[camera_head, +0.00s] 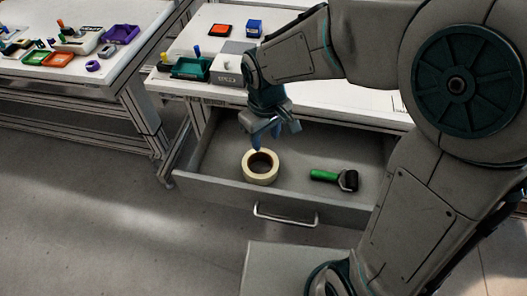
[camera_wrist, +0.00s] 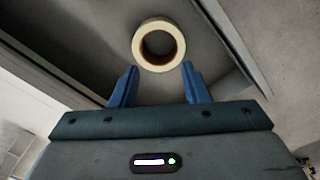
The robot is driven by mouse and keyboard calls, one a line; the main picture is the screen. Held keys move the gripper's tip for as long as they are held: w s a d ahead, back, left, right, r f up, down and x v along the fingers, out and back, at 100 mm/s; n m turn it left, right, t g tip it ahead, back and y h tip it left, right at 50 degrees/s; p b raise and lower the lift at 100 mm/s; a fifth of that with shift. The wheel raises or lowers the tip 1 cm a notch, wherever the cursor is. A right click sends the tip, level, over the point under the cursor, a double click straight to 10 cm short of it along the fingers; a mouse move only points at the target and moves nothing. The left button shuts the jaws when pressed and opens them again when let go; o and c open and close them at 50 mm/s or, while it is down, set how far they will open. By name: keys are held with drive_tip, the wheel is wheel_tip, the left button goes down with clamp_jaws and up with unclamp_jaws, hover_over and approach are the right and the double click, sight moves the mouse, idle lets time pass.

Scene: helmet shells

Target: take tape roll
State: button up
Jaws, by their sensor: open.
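The tape roll (camera_head: 260,168) is a cream ring with a dark inside, lying flat in the open drawer (camera_head: 215,192). In the wrist view the tape roll (camera_wrist: 158,28) shows just beyond the fingertips, centred between them. My gripper (camera_head: 262,146) is above the roll in the head view, pointing down. In the wrist view my gripper (camera_wrist: 158,68) has its two blue fingers apart with nothing between them. The gap between fingertips and roll is hard to judge.
A roller with a green handle (camera_head: 326,175) lies to the right in the same drawer. Another table (camera_head: 75,75) is at far left.

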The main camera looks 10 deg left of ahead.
drive_tip(key=n+b, duration=0.1)
drive_tip(key=n, duration=0.1)
hover_over(250, 173)
wheel_tip(250, 173, down, 5)
drive_tip(key=shift+g, duration=0.3)
drive_tip(key=f, duration=0.2)
drive_tip(key=f+b, duration=0.1)
drive_tip(key=f, duration=0.2)
drive_tip(key=f+b, duration=0.1)
drive_tip(key=f, duration=0.2)
drive_tip(key=shift+a+f, duration=0.1)
drive_tip(key=shift+a, duration=0.25)
drive_tip(key=f, duration=0.3)
drive_tip(key=f+b, duration=0.1)
drive_tip(key=f, duration=0.1)
drive_tip(key=shift+d+f, duration=0.3)
clamp_jaws()
